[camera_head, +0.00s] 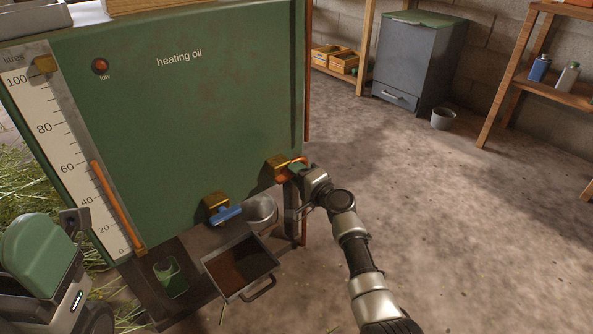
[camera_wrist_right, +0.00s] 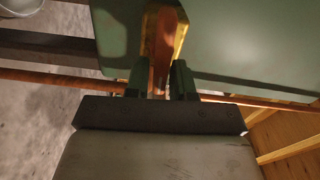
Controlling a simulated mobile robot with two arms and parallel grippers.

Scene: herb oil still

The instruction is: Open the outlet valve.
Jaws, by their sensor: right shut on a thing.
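A green tank (camera_head: 190,100) marked "heating oil" carries two brass valves low on its front. The right valve (camera_head: 277,166) has a red-orange lever (camera_head: 294,161). My right gripper (camera_head: 304,176) is shut on this lever. In the right wrist view its two fingers (camera_wrist_right: 160,82) are on either side of the red lever (camera_wrist_right: 161,55), in front of the brass body (camera_wrist_right: 179,32). The gripper partly hides the lever. The other valve (camera_head: 215,205) has a blue lever (camera_head: 227,215) and stands apart from the gripper. My left gripper is not in view.
Below the tank are a metal bucket (camera_head: 261,210), a dark tray (camera_head: 240,266) with a handle, and a green container (camera_head: 171,277). A gauge (camera_head: 100,160) is on the tank's left. Open concrete floor (camera_head: 440,210) lies to the right, with a grey cabinet (camera_head: 418,60) behind.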

